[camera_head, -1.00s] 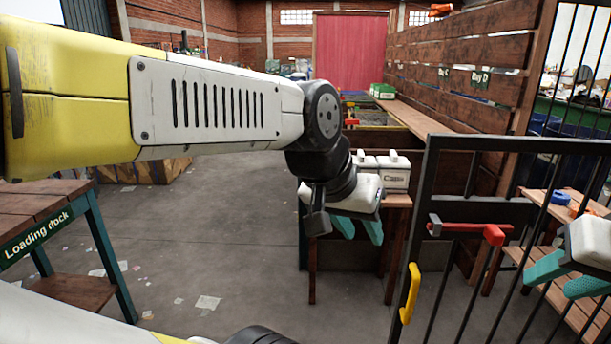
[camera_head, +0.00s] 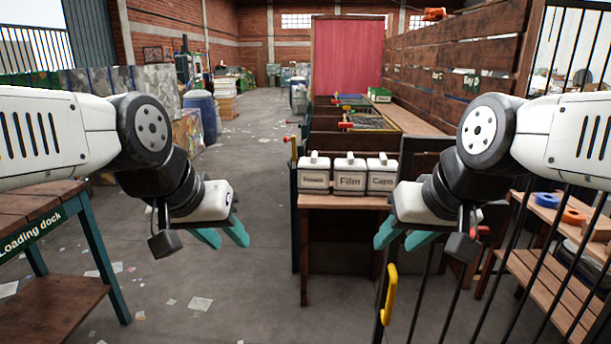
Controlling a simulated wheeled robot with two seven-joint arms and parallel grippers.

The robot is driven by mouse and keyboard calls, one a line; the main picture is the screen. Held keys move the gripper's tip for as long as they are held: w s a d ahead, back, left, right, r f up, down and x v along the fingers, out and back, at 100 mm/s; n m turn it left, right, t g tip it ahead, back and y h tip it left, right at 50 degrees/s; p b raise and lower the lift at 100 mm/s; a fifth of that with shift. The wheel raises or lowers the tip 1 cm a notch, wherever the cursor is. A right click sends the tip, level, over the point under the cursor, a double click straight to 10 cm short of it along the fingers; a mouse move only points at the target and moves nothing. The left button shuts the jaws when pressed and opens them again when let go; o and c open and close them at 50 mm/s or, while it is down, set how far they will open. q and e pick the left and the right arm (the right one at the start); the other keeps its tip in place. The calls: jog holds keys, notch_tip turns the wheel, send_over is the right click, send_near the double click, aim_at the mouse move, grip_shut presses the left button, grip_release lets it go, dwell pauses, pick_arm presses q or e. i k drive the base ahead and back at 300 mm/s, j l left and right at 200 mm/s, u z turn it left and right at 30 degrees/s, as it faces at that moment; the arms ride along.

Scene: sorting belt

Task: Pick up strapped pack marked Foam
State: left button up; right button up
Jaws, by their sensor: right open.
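Three white packs with handles on top stand in a row on a wooden table (camera_head: 340,201) in the middle. The middle pack (camera_head: 350,175) reads Film and the right pack (camera_head: 382,176) reads Caps. The left pack (camera_head: 314,176) has a label too small to read surely. My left gripper (camera_head: 222,238) is open and empty, with teal fingers apart, over the floor left of the table. My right gripper (camera_head: 403,239) is open and empty, in front of and right of the packs in the picture. Neither gripper touches a pack.
A dark barred gate with a yellow handle (camera_head: 389,294) stands close at the right. The Loading dock table (camera_head: 45,208) is at the left. Shelves with blue and orange rings (camera_head: 573,216) are at far right. Floor between the tables is open.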

aim_at(313, 171)
jog(key=i+j, duration=0.25)
jog(key=j, duration=0.15)
jog(key=i+j+u, duration=0.1)
jog(key=i+j, duration=0.15)
jog(key=j, duration=0.2)
jog(key=i+j, duration=0.25)
jog(key=i+l+u, duration=0.1)
jog(key=i+u, duration=0.35)
jog(key=i, duration=0.95)
jog(key=i+l+u, duration=0.1)
jog(key=l, duration=0.3)
jog(key=i+l+u, duration=0.1)
jog(key=l, duration=0.35)
jog(key=i+l+u, duration=0.1)
jog(key=l, duration=0.85)
jog(key=k+l+u, duration=0.1)
jog(key=l, duration=0.45)
jog(key=k+l, duration=0.1)
jog(key=l, duration=0.4)
jog(key=l+u, duration=0.15)
jog(key=l, duration=0.35)
jog(key=k, duration=0.05)
